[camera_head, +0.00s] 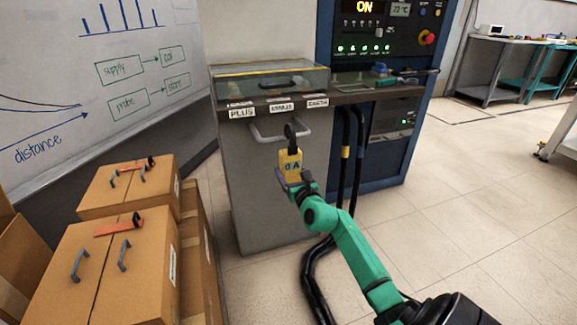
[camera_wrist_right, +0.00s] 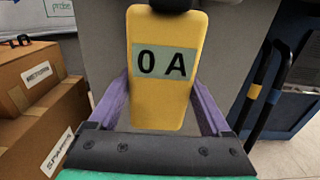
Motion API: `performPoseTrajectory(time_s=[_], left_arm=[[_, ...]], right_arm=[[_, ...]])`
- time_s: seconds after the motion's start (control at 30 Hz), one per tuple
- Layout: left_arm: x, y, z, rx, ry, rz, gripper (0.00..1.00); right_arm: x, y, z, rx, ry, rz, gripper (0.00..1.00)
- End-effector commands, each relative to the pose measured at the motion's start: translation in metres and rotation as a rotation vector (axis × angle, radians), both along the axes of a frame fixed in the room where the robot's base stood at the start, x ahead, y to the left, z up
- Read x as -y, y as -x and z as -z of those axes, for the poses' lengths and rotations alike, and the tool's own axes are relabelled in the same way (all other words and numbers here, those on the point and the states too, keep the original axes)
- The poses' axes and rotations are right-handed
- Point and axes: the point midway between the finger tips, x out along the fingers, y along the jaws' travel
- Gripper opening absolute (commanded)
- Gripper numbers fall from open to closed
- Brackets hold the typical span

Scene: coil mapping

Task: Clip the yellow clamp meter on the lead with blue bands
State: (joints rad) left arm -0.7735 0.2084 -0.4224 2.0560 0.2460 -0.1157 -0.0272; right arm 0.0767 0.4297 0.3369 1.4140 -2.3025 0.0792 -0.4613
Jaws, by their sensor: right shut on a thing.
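The yellow clamp meter (camera_head: 290,166) is upright in my right gripper (camera_head: 292,182), its black clamp jaw pointing up, in front of the grey cabinet. In the right wrist view the meter (camera_wrist_right: 165,95) reads "0 A" between the purple fingers of my right gripper (camera_wrist_right: 160,108), which is shut on it. Two black leads hang to the right of the meter, apart from it. The left lead (camera_head: 346,130) has a yellow band. My left gripper is out of view.
The grey cabinet (camera_head: 262,195) has a handle (camera_head: 268,138) and labels along its front edge. A blue control rack (camera_head: 375,75) stands behind the leads. Cardboard boxes (camera_head: 100,265) fill the lower left.

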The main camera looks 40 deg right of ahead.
Motion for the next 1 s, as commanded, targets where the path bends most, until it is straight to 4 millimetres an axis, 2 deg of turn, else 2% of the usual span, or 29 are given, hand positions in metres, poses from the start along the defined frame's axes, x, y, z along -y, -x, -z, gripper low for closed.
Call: performPoseTrajectory(time_s=[0.53,0.87,0.93,1.0], left_arm=[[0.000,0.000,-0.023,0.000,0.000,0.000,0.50],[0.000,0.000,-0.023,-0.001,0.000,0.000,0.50],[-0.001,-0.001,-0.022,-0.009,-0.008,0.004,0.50],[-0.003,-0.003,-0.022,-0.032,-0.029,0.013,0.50]], right_arm=[[-0.011,0.032,-0.003,0.002,0.001,0.000,0.07],[-0.012,0.035,-0.001,0.003,0.001,0.000,0.07],[-0.017,0.036,0.001,0.002,0.002,-0.007,0.07],[-0.030,0.041,0.007,-0.001,0.000,-0.027,0.07]])
